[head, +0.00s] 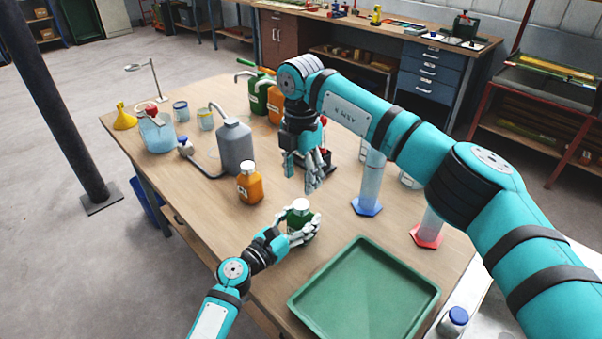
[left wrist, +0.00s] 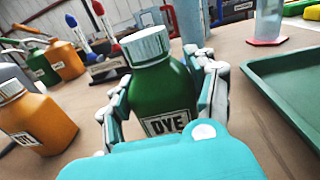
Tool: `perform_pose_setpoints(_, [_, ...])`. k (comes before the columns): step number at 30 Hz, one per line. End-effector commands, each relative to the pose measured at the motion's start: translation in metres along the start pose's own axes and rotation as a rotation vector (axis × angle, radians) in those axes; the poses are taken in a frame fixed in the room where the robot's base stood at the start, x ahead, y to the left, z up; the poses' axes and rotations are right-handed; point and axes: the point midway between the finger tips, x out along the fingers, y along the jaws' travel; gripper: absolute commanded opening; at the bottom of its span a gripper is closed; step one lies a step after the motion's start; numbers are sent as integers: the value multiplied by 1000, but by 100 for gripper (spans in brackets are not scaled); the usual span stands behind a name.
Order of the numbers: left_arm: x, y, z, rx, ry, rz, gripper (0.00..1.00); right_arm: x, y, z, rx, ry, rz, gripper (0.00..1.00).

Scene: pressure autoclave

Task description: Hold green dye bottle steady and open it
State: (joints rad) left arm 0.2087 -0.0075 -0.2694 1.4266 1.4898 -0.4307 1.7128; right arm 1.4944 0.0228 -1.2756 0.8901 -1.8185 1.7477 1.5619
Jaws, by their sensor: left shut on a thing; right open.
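The green dye bottle (head: 299,217) stands upright on the table with its white cap on. In the left wrist view the green bottle (left wrist: 160,88) shows a label reading DYE and a ribbed white cap (left wrist: 146,45). My left gripper (head: 301,230) is shut around the bottle's body, with fingers on both sides; its fingers also show in the left wrist view (left wrist: 163,100). My right gripper (head: 303,178) is open and empty, pointing down above the table, behind and above the bottle's cap. It does not touch the cap.
An orange bottle (head: 250,187) with a white cap stands left of the green one. A grey jug (head: 235,148) is behind it. A green tray (head: 366,293) lies at the front right. Blue-based (head: 367,207) and red-based (head: 427,236) cylinders stand on the right.

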Motion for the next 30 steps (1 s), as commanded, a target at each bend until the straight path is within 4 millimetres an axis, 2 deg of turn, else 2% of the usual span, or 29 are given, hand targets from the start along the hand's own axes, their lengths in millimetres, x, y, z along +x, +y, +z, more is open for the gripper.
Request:
perform_pose_setpoints(6, [0, 0, 0, 1, 0, 1, 0, 0, 0, 0, 450, 1, 0, 53])
perform_pose_setpoints(12, [0, 0, 0, 1, 0, 1, 0, 0, 0, 0, 733, 1, 0, 53])
perform_pose_setpoints(17, [0, 0, 0, 1, 0, 1, 0, 2, 0, 0, 830, 1, -1, 53])
perform_pose_setpoints(20, [0, 0, 0, 1, 0, 1, 0, 9, 0, 0, 845, 1, -3, 53])
perform_pose_setpoints(30, [0, 0, 0, 1, 0, 1, 0, 60, -1, 0, 845, 0, -3, 53])
